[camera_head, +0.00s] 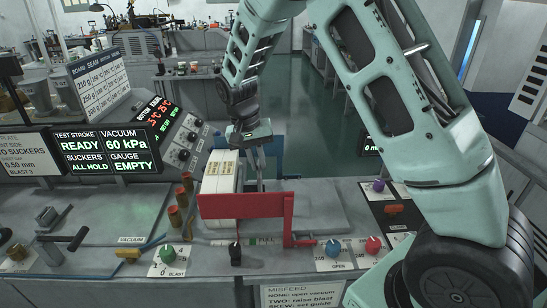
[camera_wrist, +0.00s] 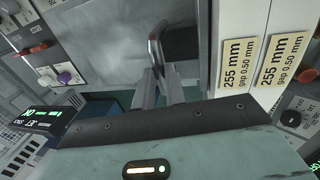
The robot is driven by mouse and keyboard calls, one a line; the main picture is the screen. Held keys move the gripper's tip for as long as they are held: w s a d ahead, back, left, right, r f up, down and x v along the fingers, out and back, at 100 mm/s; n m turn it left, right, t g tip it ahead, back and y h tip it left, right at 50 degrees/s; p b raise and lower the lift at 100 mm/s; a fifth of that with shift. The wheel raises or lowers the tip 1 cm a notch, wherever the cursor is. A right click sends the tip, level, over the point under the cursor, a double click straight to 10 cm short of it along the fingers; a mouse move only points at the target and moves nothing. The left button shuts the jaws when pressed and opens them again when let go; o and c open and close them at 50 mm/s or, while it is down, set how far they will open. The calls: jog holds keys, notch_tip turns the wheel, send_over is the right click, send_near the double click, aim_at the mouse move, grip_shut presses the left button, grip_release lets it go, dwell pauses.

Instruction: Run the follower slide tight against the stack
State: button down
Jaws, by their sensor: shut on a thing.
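My gripper (camera_head: 259,178) reaches down behind a red plate (camera_head: 245,206). In the wrist view my gripper (camera_wrist: 160,88) has its two metal fingers close together at a metal handle with a dark grip (camera_wrist: 182,42). I take this for the follower slide's handle; the fingers are shut on it, but the exact contact is partly hidden. Two pale upright blocks (camera_head: 219,172) with "255 mm, gap 0.50 mm" labels stand just left of the gripper; they show at right in the wrist view (camera_wrist: 272,65). Whether they are the stack, and any gap to the slide, I cannot tell.
A display (camera_head: 107,150) reads READY, 60 kPa, ALL HOLD and gauge EMPTY. Several brass cylinders (camera_head: 175,217) stand left of the blocks. The grey plate (camera_head: 318,205) to the right is clear.

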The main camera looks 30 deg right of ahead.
jog(key=shift+w+a, duration=0.2)
jog(key=shift+a, duration=0.05)
jog(key=shift+r, duration=0.1)
jog(key=c, duration=1.5)
grip_release()
jog(key=shift+o, duration=0.2)
notch_tip(320, 180, up, 17)
jog(key=w+a+b, duration=0.1)
jog(key=a+b, duration=0.2)
jog(key=shift+w+b, duration=0.35)
